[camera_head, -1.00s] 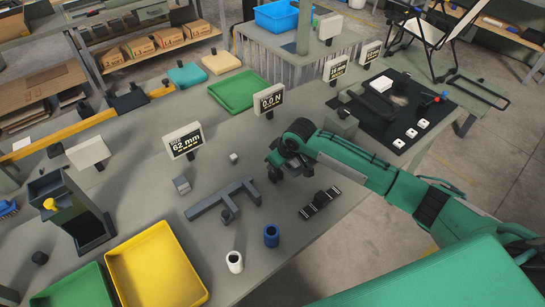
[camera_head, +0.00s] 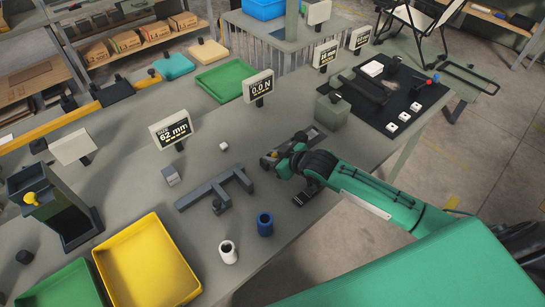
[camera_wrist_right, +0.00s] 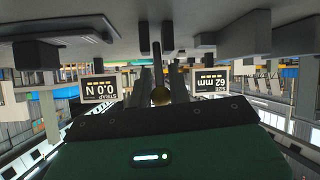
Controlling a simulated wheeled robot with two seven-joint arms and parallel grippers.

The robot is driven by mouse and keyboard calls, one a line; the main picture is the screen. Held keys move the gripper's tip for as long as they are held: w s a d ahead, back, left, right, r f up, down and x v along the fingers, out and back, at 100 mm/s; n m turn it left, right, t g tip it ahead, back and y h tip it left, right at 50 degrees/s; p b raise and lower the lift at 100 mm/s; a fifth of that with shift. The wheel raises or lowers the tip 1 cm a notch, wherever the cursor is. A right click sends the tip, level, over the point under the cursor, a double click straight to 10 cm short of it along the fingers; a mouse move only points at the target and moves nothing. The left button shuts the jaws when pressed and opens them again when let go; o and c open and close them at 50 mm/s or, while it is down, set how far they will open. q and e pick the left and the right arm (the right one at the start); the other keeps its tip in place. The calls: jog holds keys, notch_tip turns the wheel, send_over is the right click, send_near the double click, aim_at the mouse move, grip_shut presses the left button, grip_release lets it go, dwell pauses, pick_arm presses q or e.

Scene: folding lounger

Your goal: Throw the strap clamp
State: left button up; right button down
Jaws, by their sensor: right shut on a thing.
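The strap clamp appears to be the long dark-grey fixture (camera_head: 312,136) on the bench, its near end partly hidden by my right gripper. My right gripper (camera_head: 284,164) lies low over the bench at that end. In the right wrist view its fingers (camera_wrist_right: 161,88) are shut about a dark rod with a round brownish knob (camera_wrist_right: 160,97), apparently the clamp's lever. The strap display (camera_head: 258,87) stands behind and reads 0.0 N; it also shows upside down in the wrist view (camera_wrist_right: 99,88). My left gripper is not in view.
A dark T-shaped fixture (camera_head: 213,188) lies left of my gripper. A blue cylinder (camera_head: 265,224) and a white one (camera_head: 228,252) stand near the front edge. A striped strip (camera_head: 308,192) lies below my right wrist. A grey-green box (camera_head: 331,110) stands behind right.

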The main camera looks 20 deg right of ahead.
dwell(0.4)
jog(key=c, duration=1.3)
grip_release()
jog(key=shift+c, duration=0.2)
jog(key=b+v, duration=0.2)
jog(key=v, duration=1.1)
jog(key=shift+s+d, duration=0.2)
jog(key=shift+s, duration=0.15)
